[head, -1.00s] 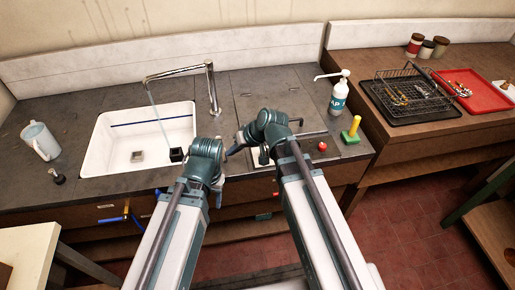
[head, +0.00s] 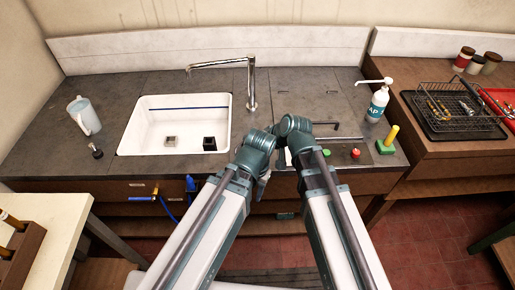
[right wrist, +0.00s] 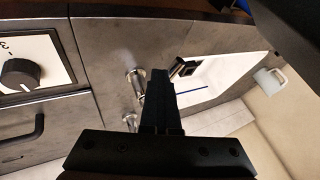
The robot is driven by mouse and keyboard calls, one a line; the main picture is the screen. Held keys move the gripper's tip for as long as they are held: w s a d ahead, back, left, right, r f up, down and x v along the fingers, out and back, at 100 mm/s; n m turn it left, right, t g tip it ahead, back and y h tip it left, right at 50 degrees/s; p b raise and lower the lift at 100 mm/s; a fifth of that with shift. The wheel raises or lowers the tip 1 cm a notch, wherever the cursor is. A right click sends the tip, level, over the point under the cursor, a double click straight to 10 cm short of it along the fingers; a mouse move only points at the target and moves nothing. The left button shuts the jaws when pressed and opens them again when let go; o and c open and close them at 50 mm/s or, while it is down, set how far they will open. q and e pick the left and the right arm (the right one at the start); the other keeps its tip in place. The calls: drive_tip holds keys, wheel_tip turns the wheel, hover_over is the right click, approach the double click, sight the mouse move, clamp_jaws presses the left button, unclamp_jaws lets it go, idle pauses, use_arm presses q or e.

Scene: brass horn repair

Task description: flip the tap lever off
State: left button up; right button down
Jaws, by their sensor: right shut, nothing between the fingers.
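The chrome tap (head: 251,90) stands behind the right end of the white sink (head: 126,135), its spout reaching left over the basin. No water stream shows from the spout. In the right wrist view, chrome parts, apparently of the tap (right wrist: 135,78), show just left of my fingers; I cannot tell which part is the lever, or whether the fingers touch it. My right gripper (right wrist: 160,95) is shut and empty there; in the head view it is hidden behind my folded arms. My left gripper cannot be made out in the head view.
A black block (head: 209,144) sits in the sink. A mug (head: 84,115) stands left of it. A black knob (right wrist: 20,75) is on a white panel.

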drive_tip(key=shift+s+r, duration=0.1)
drive_tip(key=p+v, duration=1.1)
drive_tip(key=v, duration=0.2)
drive_tip(key=shift+d+r, duration=0.2)
drive_tip(key=shift+r, duration=0.05)
drive_tip(key=shift+f, duration=0.1)
drive_tip(key=s+d+f+n+g+h+b, duration=0.1)
drive_tip(key=s+d+f+g+h+b, duration=0.3)
drive_tip(key=s+f, duration=0.5)
drive_tip(key=d+f+h+b, duration=0.1)
drive_tip(key=h+b, duration=0.1)
drive_tip(key=h, duration=0.1)
drive_tip(key=shift+s+f, duration=0.15)
drive_tip(key=shift+s, duration=0.1)
